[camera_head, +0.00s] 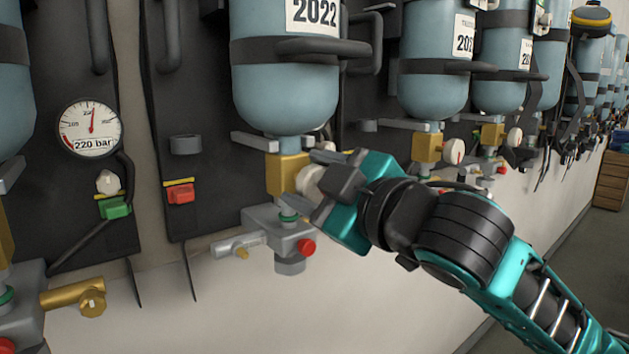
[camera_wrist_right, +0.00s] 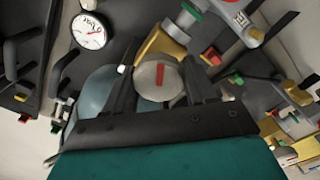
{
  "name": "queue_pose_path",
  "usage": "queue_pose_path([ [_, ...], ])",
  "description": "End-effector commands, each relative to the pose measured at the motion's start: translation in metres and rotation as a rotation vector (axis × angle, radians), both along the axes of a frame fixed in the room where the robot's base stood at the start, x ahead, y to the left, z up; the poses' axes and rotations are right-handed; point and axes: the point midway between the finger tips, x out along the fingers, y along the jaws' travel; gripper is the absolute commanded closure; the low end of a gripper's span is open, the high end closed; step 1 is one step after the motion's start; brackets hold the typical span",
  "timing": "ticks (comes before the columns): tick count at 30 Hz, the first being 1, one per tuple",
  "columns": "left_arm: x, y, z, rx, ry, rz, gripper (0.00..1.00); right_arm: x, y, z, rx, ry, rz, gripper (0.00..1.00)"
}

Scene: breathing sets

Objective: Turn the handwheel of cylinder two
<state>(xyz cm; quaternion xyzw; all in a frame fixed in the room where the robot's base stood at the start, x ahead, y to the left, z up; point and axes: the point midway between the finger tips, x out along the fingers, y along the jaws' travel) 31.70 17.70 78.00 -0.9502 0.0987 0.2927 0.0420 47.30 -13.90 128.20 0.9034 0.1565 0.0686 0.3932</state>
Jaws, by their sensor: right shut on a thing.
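A blue cylinder (camera_head: 285,85) with a "2022" label hangs upside down on a black backplate. Below it is a brass valve (camera_head: 280,175) with a pale round handwheel (camera_head: 311,181) on its right side. My right gripper (camera_head: 318,177) is at this handwheel, its fingers on either side of the wheel. In the right wrist view the handwheel (camera_wrist_right: 159,80) faces the camera with a red mark, between the two dark fingers (camera_wrist_right: 160,92). The gripper is shut on the handwheel. The fingers partly hide the wheel in the head view. My left gripper does not show.
A pressure gauge (camera_head: 90,128) reading 220 bar is at the left. A grey regulator block (camera_head: 275,232) with a red knob (camera_head: 306,247) sits just below the valve. More cylinders (camera_head: 432,85) with valves line the wall to the right.

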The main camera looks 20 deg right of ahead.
Motion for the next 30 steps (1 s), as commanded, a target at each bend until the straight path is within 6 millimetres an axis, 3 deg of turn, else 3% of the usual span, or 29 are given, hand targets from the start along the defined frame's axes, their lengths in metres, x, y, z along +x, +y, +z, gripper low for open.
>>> queue_pose_path([
  [15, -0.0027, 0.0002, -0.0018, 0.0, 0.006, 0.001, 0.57, -0.0005, 0.0009, -0.0003, -0.374, -0.141, -0.002, 0.74],
  [30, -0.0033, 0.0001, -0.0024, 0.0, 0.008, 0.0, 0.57, -0.0006, 0.0012, -0.001, -0.479, -0.177, -0.003, 0.74],
])
